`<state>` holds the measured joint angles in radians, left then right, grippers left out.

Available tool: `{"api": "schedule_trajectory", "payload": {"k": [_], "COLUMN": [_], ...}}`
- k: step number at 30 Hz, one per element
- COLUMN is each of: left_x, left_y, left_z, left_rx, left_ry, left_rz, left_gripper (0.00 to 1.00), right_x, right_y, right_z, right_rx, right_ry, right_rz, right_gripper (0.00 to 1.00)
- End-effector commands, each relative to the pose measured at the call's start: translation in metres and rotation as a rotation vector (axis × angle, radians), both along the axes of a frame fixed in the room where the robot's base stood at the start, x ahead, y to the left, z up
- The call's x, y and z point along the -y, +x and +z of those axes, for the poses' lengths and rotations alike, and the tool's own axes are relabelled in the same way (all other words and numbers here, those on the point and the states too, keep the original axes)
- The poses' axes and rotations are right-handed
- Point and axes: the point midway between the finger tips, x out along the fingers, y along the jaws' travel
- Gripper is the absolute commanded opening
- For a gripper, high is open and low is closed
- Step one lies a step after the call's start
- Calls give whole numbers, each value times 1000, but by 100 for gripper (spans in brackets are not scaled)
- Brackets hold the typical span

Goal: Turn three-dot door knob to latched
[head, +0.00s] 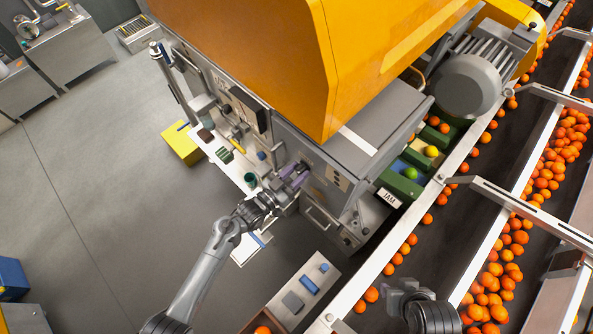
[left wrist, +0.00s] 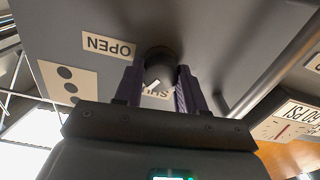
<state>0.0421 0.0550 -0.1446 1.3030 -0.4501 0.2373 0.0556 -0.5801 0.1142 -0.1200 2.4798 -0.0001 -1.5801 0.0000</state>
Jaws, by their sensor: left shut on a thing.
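The dark round door knob (left wrist: 158,62) sits on a grey door panel (left wrist: 210,40) in the left wrist view. The three-dot plate (left wrist: 67,80) is beside it on the same panel; it also shows in the head view (head: 337,178). An OPEN label (left wrist: 108,46) and a partly hidden SHUT label (left wrist: 155,92) are near the knob. A short white mark shows on the knob, slanted near the SHUT label. My left gripper (head: 296,174) is shut on the knob, its purple fingers (left wrist: 183,85) on either side. In the head view the fingers hide the knob. My right gripper (head: 400,293) is at the bottom, its fingers unclear.
The orange-hooded machine (head: 250,50) rises directly above the door. A conveyor (head: 480,190) with many oranges runs along the right. A tray (head: 305,290) with blue and grey items stands below the door. A yellow box (head: 183,143) stands left; the floor (head: 90,170) there is clear.

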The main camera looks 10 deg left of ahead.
Motion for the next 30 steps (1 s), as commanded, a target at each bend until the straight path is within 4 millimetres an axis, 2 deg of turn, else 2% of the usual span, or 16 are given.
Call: {"api": "schedule_trajectory", "payload": {"k": [15,30], "left_x": [0,0], "left_y": [0,0], "left_z": [0,-1], "left_rx": [-218,-276], "left_ry": [-332,-420], "left_rz": [1,0], "left_gripper": [9,9], "right_x": [2,2], "right_y": [0,0], "right_z": [16,19], "right_rx": [0,0], "right_ry": [-9,-8], "right_rz": [6,5], "right_gripper": [43,43]}}
